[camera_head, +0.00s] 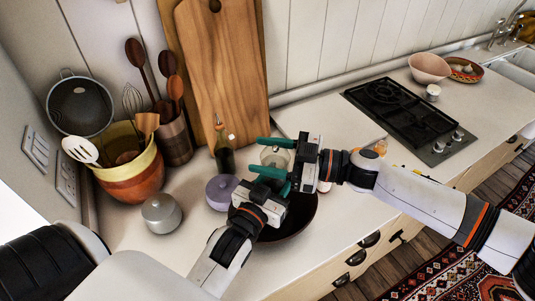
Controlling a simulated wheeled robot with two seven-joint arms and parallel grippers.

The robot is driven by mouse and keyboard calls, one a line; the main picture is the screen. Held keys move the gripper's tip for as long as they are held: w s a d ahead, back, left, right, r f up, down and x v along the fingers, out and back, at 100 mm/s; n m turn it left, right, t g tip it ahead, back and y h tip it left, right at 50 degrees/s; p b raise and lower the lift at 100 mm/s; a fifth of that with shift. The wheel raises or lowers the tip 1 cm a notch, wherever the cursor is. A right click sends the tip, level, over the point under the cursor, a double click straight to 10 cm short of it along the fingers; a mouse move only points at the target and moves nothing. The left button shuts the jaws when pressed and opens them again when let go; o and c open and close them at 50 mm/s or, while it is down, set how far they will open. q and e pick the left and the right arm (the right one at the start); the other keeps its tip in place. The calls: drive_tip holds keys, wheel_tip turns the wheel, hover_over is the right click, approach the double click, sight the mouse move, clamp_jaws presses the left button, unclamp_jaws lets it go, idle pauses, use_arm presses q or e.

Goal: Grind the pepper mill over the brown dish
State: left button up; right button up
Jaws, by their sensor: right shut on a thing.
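The brown dish (306,215) is a dark, round, shallow dish on the counter, partly hidden under my two grippers. My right gripper (271,158) comes in from the right, its green fingers pointing left, above the dish's back left side. Between those fingers shows a pale, glassy thing (274,156), which I take for the pepper mill; most of it is hidden. My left gripper (284,187) comes up from the bottom, close beneath the right one and over the dish's left part. Its fingertips are mostly hidden, so its opening is unclear.
A lilac lidded pot (221,191), a grey lidded pot (161,213) and a dark bottle (224,153) stand left of the grippers. Behind are an orange-yellow utensil bowl (133,180) and wooden boards (222,80). A black hob (405,112) lies right. The front-left counter is free.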

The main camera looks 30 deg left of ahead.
drive_tip(key=shift+w+m+t+y, duration=0.2)
drive_tip(key=shift+m+t, duration=0.75)
drive_tip(key=shift+t, duration=0.55)
drive_tip(key=shift+w+m+t+y, duration=0.1)
drive_tip(key=shift+m+t+y, duration=0.1)
drive_tip(key=shift+m+t, duration=1.05)
drive_tip(key=shift+n+t, duration=0.25)
drive_tip(key=shift+n, duration=0.05)
drive_tip(key=o, duration=1)
drive_tip(key=shift+d, duration=0.1)
drive_tip(key=d, duration=1.1)
drive_tip(key=shift+s+d, duration=0.1)
drive_tip(key=shift+d, duration=0.3)
